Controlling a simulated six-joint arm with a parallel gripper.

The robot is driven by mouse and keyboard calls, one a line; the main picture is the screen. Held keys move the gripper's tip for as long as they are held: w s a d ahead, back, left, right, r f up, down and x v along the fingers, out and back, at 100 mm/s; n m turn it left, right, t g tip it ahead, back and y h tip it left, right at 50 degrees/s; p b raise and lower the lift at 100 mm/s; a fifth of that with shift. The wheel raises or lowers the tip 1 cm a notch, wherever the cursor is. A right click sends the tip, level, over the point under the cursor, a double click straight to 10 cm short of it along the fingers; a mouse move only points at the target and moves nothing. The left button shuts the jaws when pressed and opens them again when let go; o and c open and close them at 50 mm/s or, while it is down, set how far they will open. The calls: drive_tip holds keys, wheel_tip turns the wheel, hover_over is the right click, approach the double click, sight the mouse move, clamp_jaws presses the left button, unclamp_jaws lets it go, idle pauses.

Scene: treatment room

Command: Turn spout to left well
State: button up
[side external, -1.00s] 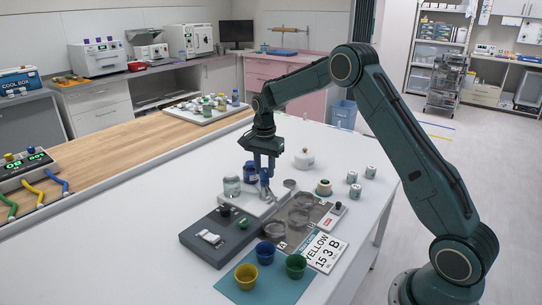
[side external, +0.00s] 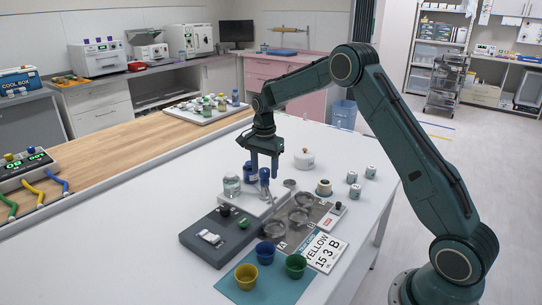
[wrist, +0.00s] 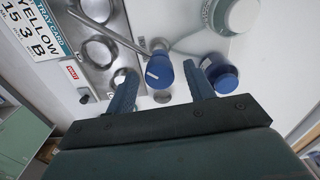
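The spout (wrist: 112,35) is a thin metal tube running from a blue knob (wrist: 160,72) with a white mark. In the wrist view it points up and left, its far end near the uppermost visible well (wrist: 97,9). Other round wells (wrist: 98,50) sit in the same metal plate; in the side view they (side external: 299,215) are in a row with letters beside them. My gripper (side external: 264,171) is open above the blue knob (side external: 265,175). In the wrist view the knob lies between and just beyond my open fingers (wrist: 163,76), seemingly not gripped.
A glass jar (side external: 232,186) and a blue-capped bottle (side external: 250,171) stand close by the knob. A card reading YELLOW 15 3 B (side external: 324,252), a grey control box (side external: 217,238), and yellow, blue and green cups (side external: 246,276) are in front. White table is clear at left.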

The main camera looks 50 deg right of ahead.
wheel_tip(320, 180, up, 14)
idle(0.9)
